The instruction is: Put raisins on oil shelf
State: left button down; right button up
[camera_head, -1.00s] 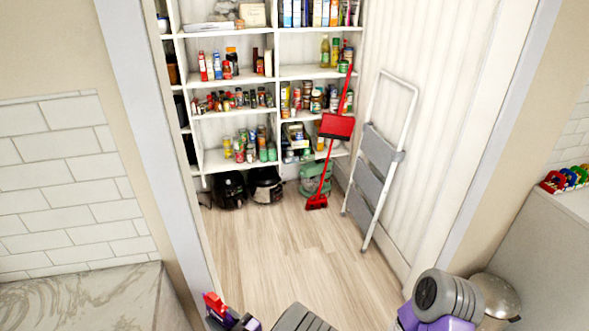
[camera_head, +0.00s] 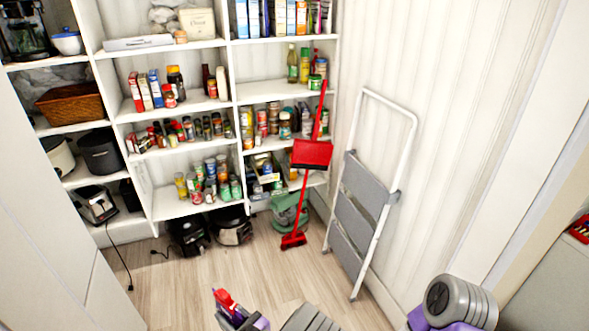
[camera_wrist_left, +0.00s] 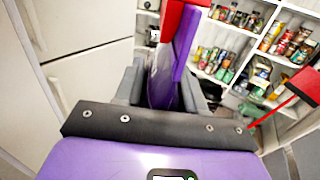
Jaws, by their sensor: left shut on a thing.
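My left gripper (camera_head: 236,316) is at the bottom of the head view, shut on a red and purple box, the raisins (camera_head: 228,302). In the left wrist view the raisins (camera_wrist_left: 176,60) stand up between the fingers, with the lower part hidden by the gripper. The white corner shelving (camera_head: 190,130) stands ahead, apart from the gripper. Oil-like bottles (camera_head: 293,64) stand on an upper right shelf (camera_head: 262,92), whose left part is bare. My right gripper is not in view; only part of my right arm shows at the lower right.
A grey and white step ladder (camera_head: 365,195) leans at the right wall. A red broom and dustpan (camera_head: 312,154) stand in front of the right shelves. Black appliances (camera_head: 189,235) sit on the floor below. The wooden floor (camera_head: 185,285) ahead is clear.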

aim_at(263, 94)
jog(key=i, duration=1.5)
jog(key=u, duration=0.3)
jog(key=i, duration=1.5)
jog(key=u, duration=0.2)
